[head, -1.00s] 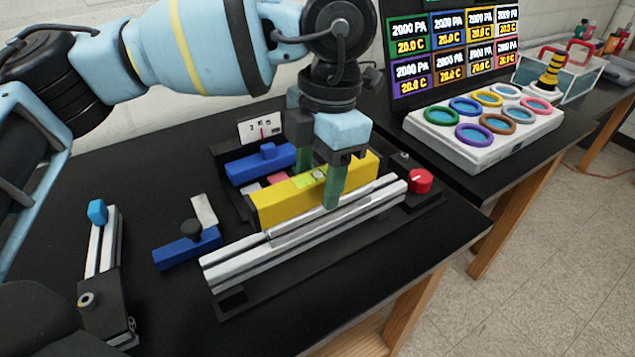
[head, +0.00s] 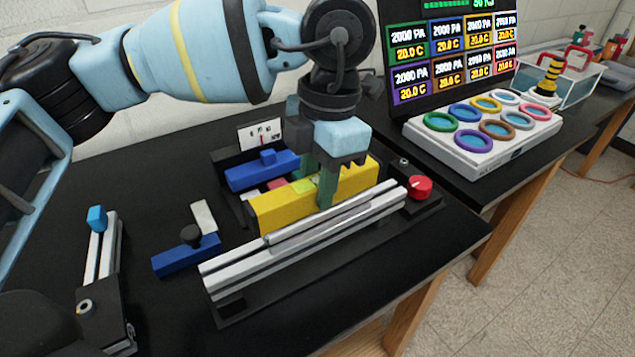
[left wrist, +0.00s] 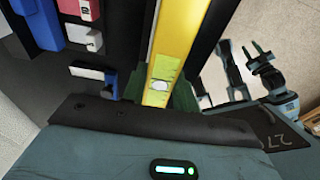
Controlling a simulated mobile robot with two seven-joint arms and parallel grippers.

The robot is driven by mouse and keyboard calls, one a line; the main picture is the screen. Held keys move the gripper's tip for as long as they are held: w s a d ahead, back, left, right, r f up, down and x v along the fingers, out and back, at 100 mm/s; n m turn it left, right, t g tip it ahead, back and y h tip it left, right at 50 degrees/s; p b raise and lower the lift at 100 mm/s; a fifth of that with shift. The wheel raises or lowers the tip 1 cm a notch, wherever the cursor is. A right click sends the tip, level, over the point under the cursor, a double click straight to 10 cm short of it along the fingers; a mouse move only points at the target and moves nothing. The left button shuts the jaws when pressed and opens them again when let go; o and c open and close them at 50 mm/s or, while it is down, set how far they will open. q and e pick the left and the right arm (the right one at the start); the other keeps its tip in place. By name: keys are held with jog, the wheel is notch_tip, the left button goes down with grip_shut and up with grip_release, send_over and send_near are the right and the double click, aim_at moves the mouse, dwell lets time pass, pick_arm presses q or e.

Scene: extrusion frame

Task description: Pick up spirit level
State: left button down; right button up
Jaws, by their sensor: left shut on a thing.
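The spirit level is a long yellow bar (head: 270,212) with a yellow-green vial near its middle, behind the silver extrusion rails in the head view. My left gripper (head: 314,186) comes down from above, with its green fingers on either side of the bar. It is shut on the spirit level. In the left wrist view the spirit level (left wrist: 173,40) runs up from between the green fingers, its vial close to them. I cannot tell whether the bar touches what is under it. My right gripper does not show in the head view.
Silver extrusion rails (head: 240,265) lie on a black base in front, with a red knob (head: 420,187) at the right end. Blue blocks (head: 187,255) lie to the left. A white panel with coloured rings (head: 480,145) stands on the right table.

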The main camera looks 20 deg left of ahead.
aim_at(315, 182)
pick_arm(q)
jog(key=shift+r, duration=0.65)
notch_tip(315, 182, up, 2)
jog(key=shift+r, duration=0.1)
jog(key=s+d+r+b, duration=0.1)
jog(key=s+d, duration=0.1)
jog(key=s, duration=1.3)
jog(key=shift+s+d+r, duration=0.2)
jog(key=shift+s+d, duration=0.05)
jog(key=shift+s, duration=0.15)
